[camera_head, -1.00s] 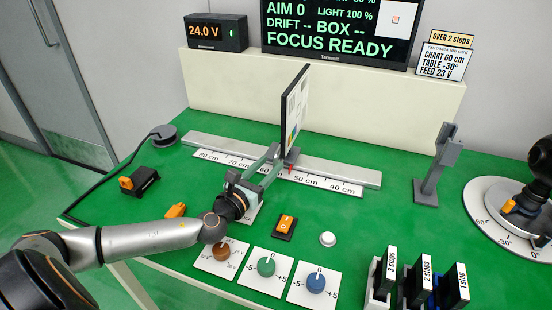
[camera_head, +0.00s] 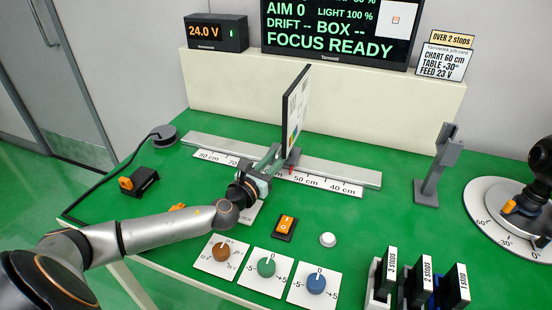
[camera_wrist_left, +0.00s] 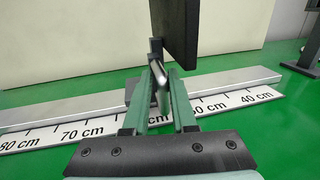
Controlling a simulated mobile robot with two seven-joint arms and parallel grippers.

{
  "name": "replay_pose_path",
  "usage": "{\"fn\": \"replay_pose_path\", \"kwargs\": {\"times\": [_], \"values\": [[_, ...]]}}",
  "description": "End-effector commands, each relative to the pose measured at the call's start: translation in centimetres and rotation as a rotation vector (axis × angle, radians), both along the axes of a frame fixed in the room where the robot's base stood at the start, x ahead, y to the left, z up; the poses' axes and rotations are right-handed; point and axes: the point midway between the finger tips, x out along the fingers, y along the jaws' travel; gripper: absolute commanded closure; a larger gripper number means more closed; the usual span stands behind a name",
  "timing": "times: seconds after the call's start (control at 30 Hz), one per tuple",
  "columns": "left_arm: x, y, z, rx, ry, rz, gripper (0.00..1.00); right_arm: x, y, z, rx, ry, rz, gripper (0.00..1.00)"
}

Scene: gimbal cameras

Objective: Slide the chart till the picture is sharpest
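The chart (camera_head: 297,108) is an upright, dark-edged panel, seen nearly edge-on, on a carriage on the grey rail (camera_head: 340,174). A red pointer (camera_head: 291,170) at its foot stands between the 50 cm mark and the 60 cm region, which my gripper covers. My left gripper (camera_head: 274,157) is at the carriage, its fingers on either side of a thin grey post (camera_wrist_left: 162,90) below the chart; they look apart, and firm contact is not clear. The screen (camera_head: 335,30) reads FOCUS READY, AIM 0, LIGHT 100 %, with a small picture. My right gripper is not in view.
The job card (camera_head: 445,62) reads CHART 60 cm, TABLE +30°, FEED 23 V. The supply (camera_head: 216,32) shows 24.0 V. Knobs (camera_head: 266,268), an orange switch (camera_head: 285,226) and a white button (camera_head: 327,239) lie in front. A grey stand (camera_head: 437,165) is right of the rail.

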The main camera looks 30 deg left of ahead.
Motion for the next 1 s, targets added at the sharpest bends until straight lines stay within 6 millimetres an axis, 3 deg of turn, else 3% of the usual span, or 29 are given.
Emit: {"fn": "replay_pose_path", "kwargs": {"times": [0.13,1.0], "values": [[-0.03,-0.07,-0.02,0.000,0.000,-0.002,1.00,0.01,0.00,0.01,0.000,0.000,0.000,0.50],[-0.04,-0.15,-0.04,0.002,0.001,-0.005,1.00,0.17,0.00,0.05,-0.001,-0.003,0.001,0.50]]}}
